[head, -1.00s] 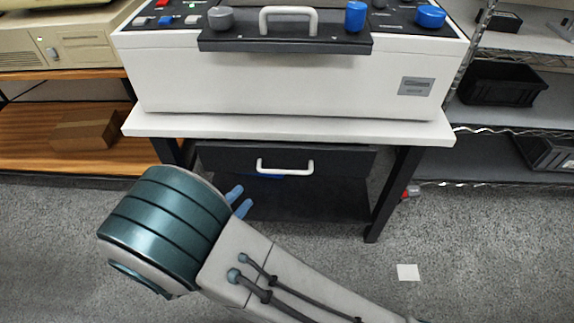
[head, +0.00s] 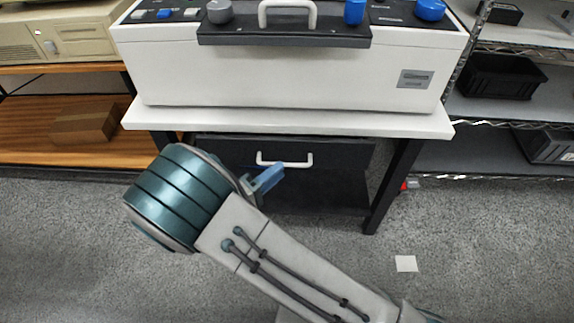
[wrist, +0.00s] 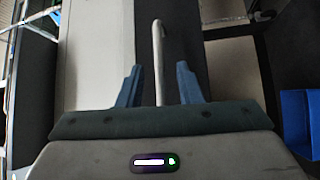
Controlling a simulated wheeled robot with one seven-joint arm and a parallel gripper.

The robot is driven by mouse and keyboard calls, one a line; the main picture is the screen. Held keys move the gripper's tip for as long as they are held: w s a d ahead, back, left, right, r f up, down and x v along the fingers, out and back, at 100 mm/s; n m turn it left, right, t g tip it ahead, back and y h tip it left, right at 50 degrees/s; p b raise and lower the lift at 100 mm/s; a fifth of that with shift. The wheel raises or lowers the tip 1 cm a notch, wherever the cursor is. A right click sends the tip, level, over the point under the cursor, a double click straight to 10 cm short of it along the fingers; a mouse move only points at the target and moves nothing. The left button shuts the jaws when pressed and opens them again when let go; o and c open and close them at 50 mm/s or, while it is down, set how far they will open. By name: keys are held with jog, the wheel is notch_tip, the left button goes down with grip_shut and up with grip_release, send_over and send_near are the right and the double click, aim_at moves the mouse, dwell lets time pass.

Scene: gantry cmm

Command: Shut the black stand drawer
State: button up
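The black stand drawer (head: 340,155) sits under the white stand top. Its white bar handle (head: 284,160) faces me. How far the drawer stands out is hard to tell. My gripper (head: 268,180) is just in front of the drawer, left of its middle and close below the handle. In the wrist view, my gripper (wrist: 159,88) has its two blue fingers apart. The white handle (wrist: 158,55) shows in the gap between them, and I cannot tell whether either finger touches it.
A white machine (head: 280,75) stands on the white stand top (head: 290,121). A wooden shelf (head: 40,145) is at left, and a wire rack with black bins (head: 500,78) is at right. A blue bin (wrist: 298,120) shows in the wrist view. Grey floor is open in front.

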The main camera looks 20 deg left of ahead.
aim_at(285, 154)
jog(key=shift+x, duration=2.15)
grip_shut()
jog(key=w, duration=0.2)
jog(key=w+a+b, duration=0.1)
jog(key=w, duration=0.1)
jog(key=shift+r, duration=0.1)
grip_release()
